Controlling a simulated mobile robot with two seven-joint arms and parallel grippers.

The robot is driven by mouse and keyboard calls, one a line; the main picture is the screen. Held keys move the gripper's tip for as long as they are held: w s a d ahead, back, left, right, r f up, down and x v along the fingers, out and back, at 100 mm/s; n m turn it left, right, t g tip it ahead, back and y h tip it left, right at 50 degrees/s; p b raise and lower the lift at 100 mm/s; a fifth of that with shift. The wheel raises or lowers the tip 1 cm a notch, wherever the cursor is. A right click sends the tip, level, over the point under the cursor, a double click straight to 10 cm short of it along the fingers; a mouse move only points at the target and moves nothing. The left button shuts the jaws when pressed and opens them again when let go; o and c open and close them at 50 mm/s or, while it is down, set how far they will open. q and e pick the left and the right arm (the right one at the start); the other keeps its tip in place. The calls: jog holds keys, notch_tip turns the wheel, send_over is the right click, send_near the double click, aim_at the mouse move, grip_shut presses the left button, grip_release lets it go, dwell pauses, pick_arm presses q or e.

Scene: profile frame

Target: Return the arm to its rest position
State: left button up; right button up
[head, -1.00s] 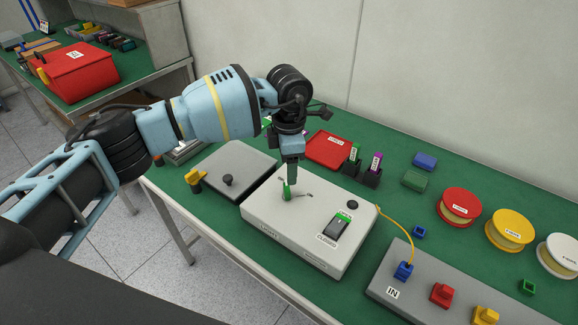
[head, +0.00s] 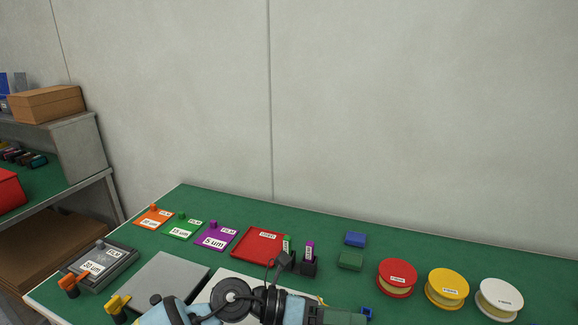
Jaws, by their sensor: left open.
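My left arm (head: 180,312) comes up at the bottom edge of the head view, over the near part of the green bench. Its wrist joint is black and round. My right gripper is not in view.
Orange, green and purple film plates and a red tray (head: 262,246) lie along the bench's back. Grey plates lie at left. Two small holders, blue and green blocks, and red (head: 397,270), yellow and white spools stand to the right. The wall is behind.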

pick_arm(q)
jog(key=w+a+r+n+t+h, duration=0.1)
jog(key=a+r+n+t, duration=0.15)
jog(key=n+t, duration=0.5)
jog(key=w+a+r+n+t, duration=0.25)
jog(key=n+t, duration=0.35)
jog(key=n, duration=0.3)
jog(key=s+a+f+n+t+y, duration=0.1)
jog(key=a+f+n+t+y, duration=0.1)
jog(key=a+f+n+y, duration=0.45)
jog(key=s+a+f+n+t+y, duration=0.1)
jog(key=a+f+n+t+y, duration=0.1)
jog(key=a+f+n+y, duration=0.5)
jog(key=s+a+f+n+g+y, duration=0.4)
jog(key=s+a+f+n+g, duration=0.5)
jog(key=s, duration=0.4)
jog(key=s+a+f+n+g, duration=0.2)
jog(key=s+g, duration=0.1)
jog(key=s, duration=0.6)
jog(key=s+a+f+n+g, duration=0.2)
jog(key=s+a+g, duration=0.15)
jog(key=s, duration=0.55)
jog(key=w+d+f+t+h, duration=0.2)
jog(key=w+f+t, duration=0.4)
jog(key=f, duration=0.4)
jog(key=shift+d+t, duration=0.8)
